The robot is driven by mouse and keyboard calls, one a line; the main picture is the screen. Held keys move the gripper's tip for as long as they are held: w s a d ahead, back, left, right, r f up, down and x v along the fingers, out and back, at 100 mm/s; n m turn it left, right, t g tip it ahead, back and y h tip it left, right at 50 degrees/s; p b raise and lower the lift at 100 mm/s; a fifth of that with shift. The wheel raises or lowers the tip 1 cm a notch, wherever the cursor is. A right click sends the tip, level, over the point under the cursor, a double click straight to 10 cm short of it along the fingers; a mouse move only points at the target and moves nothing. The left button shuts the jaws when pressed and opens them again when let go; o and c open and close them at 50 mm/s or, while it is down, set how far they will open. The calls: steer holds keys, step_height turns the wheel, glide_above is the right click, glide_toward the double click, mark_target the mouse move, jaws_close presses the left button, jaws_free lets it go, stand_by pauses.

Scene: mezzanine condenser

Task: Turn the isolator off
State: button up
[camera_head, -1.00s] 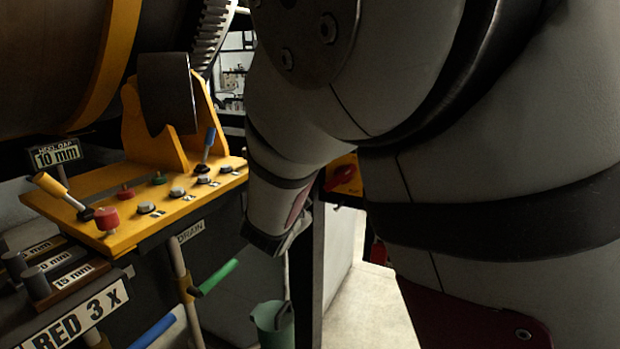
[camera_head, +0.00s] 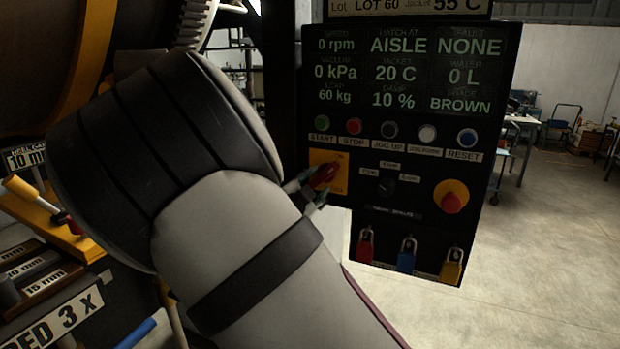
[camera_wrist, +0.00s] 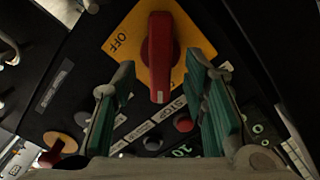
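The isolator is a red rotary handle (camera_head: 323,177) on a yellow plate (camera_head: 318,158) at the left side of the black control panel. In the head view the handle lies on a slant. In the wrist view the red handle (camera_wrist: 160,52) stands upright in the picture, and the word OFF is on the yellow plate (camera_wrist: 122,36) to its left. My gripper (camera_head: 309,191) is at the plate, partly hidden by my arm. In the wrist view my gripper (camera_wrist: 161,82) is open, with one green-padded finger on each side of the handle's lower end and gaps between.
The panel (camera_head: 410,205) also carries a row of push buttons, a selector (camera_head: 385,187), a red emergency stop (camera_head: 452,202) and red, blue and yellow padlocks along its bottom. A display fills its upper part. Open floor (camera_head: 545,255) lies to the right.

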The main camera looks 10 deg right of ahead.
mark_target(320, 179)
steer(key=shift+x, duration=2.65)
jaws_close()
